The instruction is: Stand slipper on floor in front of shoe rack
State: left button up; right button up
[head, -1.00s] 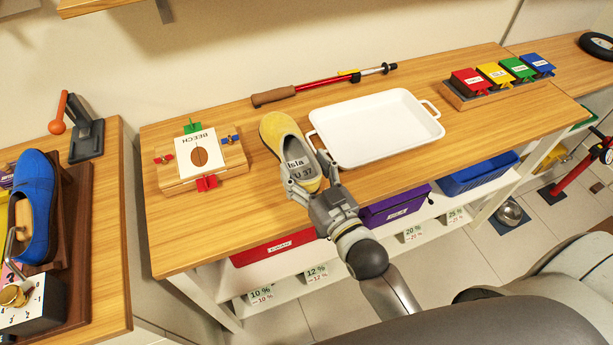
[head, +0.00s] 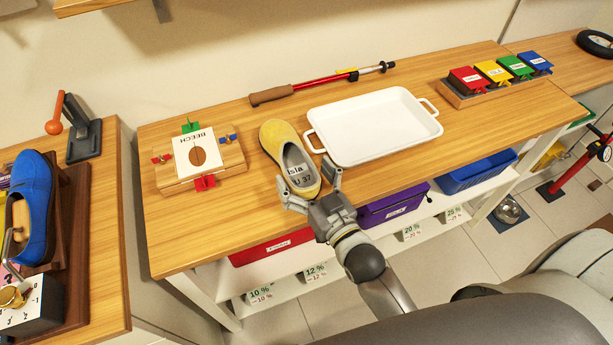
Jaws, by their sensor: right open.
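A yellow slipper (head: 274,134) with a grey insole and a white label lies on the wooden bench, between a wooden block and a white tray. Its toe points to the back and its heel end to the front. My right gripper (head: 309,191) is at the heel end, with its fingers spread on either side of the heel. It is open; whether a finger touches the slipper I cannot tell. My left gripper is not in view. I see no clearly recognisable shoe rack; open shelves lie below the bench.
The white tray (head: 371,128) stands right of the slipper, and the wooden block marked BEECH (head: 222,167) to its left. A red pole (head: 320,82) lies behind. Red (head: 275,246), purple (head: 395,205) and blue (head: 478,175) bins sit under the bench. Tiled floor shows at lower right.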

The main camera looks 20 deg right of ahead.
jog(key=shift+s, duration=0.1)
jog(key=s+d+b, duration=0.1)
jog(key=s, duration=1)
jog(key=shift+s+d, duration=0.35)
jog(key=shift+d, duration=0.05)
